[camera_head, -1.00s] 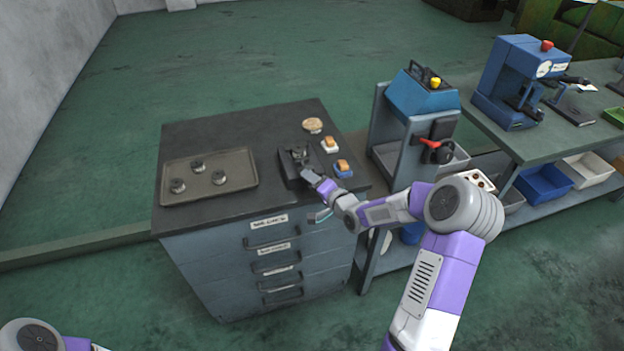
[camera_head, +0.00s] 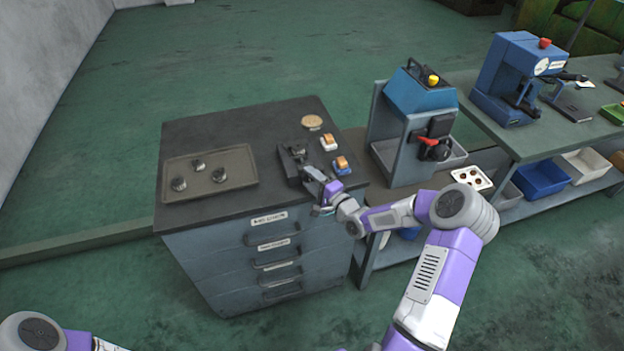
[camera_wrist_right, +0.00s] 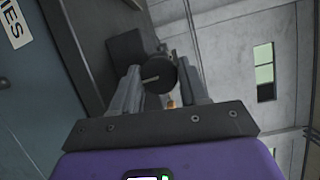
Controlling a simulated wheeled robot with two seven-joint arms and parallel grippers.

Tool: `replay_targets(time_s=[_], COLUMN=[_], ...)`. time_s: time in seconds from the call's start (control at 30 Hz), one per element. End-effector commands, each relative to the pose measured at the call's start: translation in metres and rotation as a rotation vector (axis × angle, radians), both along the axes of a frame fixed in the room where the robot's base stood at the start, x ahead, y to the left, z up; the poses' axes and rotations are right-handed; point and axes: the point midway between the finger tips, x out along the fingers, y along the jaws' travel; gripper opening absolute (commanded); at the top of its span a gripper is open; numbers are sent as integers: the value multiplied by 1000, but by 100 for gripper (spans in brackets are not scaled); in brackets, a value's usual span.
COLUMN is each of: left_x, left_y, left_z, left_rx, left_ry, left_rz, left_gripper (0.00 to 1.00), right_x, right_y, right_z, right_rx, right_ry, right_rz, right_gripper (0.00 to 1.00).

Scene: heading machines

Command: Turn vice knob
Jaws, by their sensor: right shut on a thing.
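The small dark vice (camera_head: 291,160) sits on the dark top of the drawer cabinet, near its front right edge. My right gripper (camera_head: 312,177) is at the vice's near end, reaching in from the right. In the right wrist view, the round black vice knob (camera_wrist_right: 161,75) with a thin pale bar lies between the two fingers of my right gripper (camera_wrist_right: 160,88). The fingers are shut on the knob. Part of the vice body shows behind the knob. Only a piece of my left arm shows at the lower left; its gripper is out of view.
A tray (camera_head: 243,184) with 3 dark round parts lies on the cabinet's left side. A round tan item (camera_head: 312,122) and two orange-topped blocks (camera_head: 329,142) sit near the vice. A blue machine (camera_head: 420,95) stands to the right. Open floor lies behind the cabinet.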

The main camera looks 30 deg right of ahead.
Motion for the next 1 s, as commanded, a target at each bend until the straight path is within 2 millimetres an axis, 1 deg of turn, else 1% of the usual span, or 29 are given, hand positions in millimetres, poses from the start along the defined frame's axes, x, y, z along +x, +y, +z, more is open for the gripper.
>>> replay_targets(time_s=[0.33, 0.37, 0.4, 0.5, 0.8, 0.87, 1.0], left_x=[0, 0, 0, 0, 0, 0, 0], left_y=[0, 0, 0, 0, 0, 0, 0], left_z=[0, 0, 0, 0, 0, 1, 4], left_rx=[0, 0, 0, 0, 0, 0, 0], left_ry=[0, 0, 0, 0, 0, 0, 0], left_rz=[0, 0, 0, 0, 0, 0, 0], left_gripper=[43, 43, 43, 43, 43, 43, 43], right_x=[-1, -1, -1, 0, -2, -6, -27], right_y=[-1, -1, -1, 0, -1, -2, -5], right_z=[-2, -2, -2, -1, -1, -1, 0], right_rx=[2, 2, 2, 1, 1, 0, 0], right_ry=[5, 5, 5, 3, 2, 3, 5], right_rz=[-2, -2, -2, -1, -1, -2, -2], right_gripper=[14, 48, 55, 69, 69, 69, 69])
